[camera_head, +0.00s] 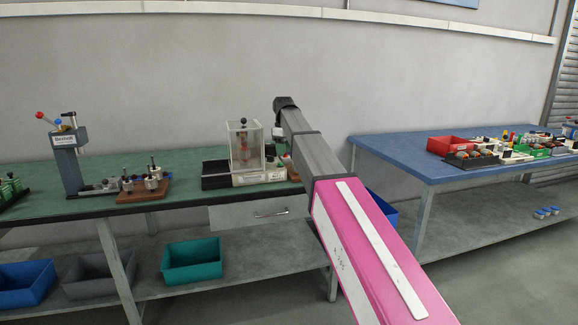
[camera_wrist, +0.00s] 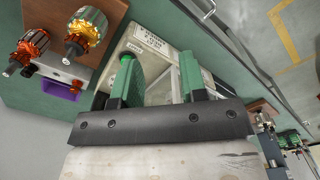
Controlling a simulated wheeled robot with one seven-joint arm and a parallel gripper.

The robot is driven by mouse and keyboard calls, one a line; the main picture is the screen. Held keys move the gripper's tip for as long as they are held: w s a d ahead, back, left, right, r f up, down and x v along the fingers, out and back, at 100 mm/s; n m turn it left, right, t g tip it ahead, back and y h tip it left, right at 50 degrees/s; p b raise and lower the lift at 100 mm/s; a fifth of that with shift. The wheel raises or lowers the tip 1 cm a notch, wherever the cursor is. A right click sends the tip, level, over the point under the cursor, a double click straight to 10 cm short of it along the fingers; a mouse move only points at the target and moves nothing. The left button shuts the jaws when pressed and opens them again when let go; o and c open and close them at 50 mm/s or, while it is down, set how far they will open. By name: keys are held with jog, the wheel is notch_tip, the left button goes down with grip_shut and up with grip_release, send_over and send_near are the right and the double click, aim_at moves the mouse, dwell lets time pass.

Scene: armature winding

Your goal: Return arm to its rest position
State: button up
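My arm (camera_head: 316,165) stretches forward over the green workbench (camera_head: 110,172), its pink link nearest the camera. Its far end is by the clear-covered machine (camera_head: 243,148). My gripper (camera_wrist: 158,62) shows in the wrist view as two green fingers standing well apart, with nothing held between them. A pale labelled box (camera_wrist: 150,42) lies beyond the fingers; whether they touch it I cannot tell. In the head view the fingers are mostly hidden by the arm.
Two copper-wound armatures (camera_wrist: 88,25) (camera_wrist: 32,42) stand left of the fingers. A grey press (camera_head: 68,160) and a wooden block (camera_head: 143,192) with metal parts are on the bench at left. A blue table (camera_head: 400,160) with bins is at right. Floor shows between the tables.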

jog(key=s+d+f+m, duration=0.2)
jog(key=s+d+f, duration=0.25)
jog(key=f, duration=0.35)
jog(key=s+d+f+m, duration=0.2)
jog(key=s+d+f, duration=0.25)
jog(key=f, duration=0.45)
jog(key=s+d+f+m, duration=0.2)
jog(key=s+d+f, duration=0.25)
jog(key=f, duration=0.35)
jog(key=s+d+f+m, duration=0.3)
jog(key=s+d+f, duration=0.1)
jog(key=s+f, duration=0.3)
jog(key=s+d+f+m, duration=0.3)
jog(key=s+f, duration=0.5)
jog(key=s, duration=0.4)
jog(key=shift+s+d+m, duration=0.3)
jog(key=shift+d, duration=0.05)
